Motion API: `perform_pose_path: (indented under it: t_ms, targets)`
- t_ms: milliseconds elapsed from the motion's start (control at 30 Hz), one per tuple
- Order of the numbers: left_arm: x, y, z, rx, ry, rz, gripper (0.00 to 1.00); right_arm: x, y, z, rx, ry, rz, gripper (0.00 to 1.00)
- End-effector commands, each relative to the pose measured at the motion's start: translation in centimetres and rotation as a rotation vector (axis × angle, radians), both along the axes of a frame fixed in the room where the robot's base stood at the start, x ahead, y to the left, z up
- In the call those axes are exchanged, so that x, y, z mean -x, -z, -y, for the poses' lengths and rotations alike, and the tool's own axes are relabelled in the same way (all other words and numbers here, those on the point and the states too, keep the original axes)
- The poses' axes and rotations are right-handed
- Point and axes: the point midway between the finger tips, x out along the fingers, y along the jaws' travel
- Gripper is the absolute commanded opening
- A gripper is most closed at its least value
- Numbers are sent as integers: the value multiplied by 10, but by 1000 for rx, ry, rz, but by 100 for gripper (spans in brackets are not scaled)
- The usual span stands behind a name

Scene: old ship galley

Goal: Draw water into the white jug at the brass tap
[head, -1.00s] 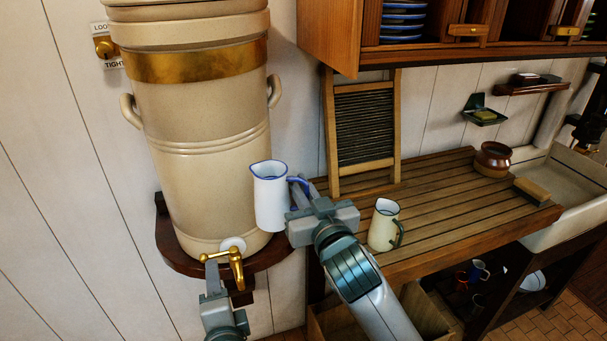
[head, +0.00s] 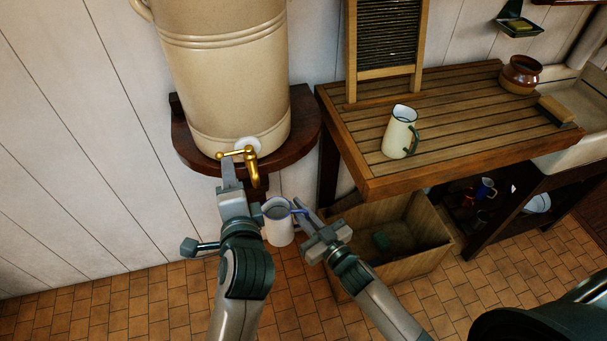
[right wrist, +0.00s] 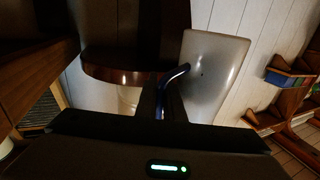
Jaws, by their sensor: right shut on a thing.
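The white jug (head: 280,226), with a blue rim and blue handle, hangs upright in the head view, lower than the brass tap (head: 250,160) and a little to its right. My right gripper (head: 302,212) is shut on the jug's handle. In the right wrist view the jug (right wrist: 211,75) and its blue handle are close in front of the gripper. The tap sits at the foot of the beige stoneware urn (head: 225,75). My left gripper (head: 230,172) is at the tap's cross handle; whether its fingers are closed is unclear. No water stream is visible.
The urn stands on a dark wooden shelf (head: 305,125). A wooden box (head: 425,250) stands on the tiled floor.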

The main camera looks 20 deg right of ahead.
Motion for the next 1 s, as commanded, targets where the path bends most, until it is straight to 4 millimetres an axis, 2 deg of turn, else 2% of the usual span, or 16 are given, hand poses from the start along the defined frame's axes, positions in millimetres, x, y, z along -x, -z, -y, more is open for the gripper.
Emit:
perform_pose_path:
  t_ms: [200,300,400,567,1000]
  targets:
    - [0,0,0,0,0,0,47,47,6,-30,2,-162,2,0]
    - [0,0,0,0,0,0,47,65,6,-38,0,-210,2,0]
    - [0,0,0,0,0,0,47,76,4,-42,-1,-236,3,0]
    - [0,0,0,0,0,0,47,81,3,-44,-3,-248,4,0]
    - [0,0,0,0,0,0,47,78,4,-44,-2,-246,4,0]
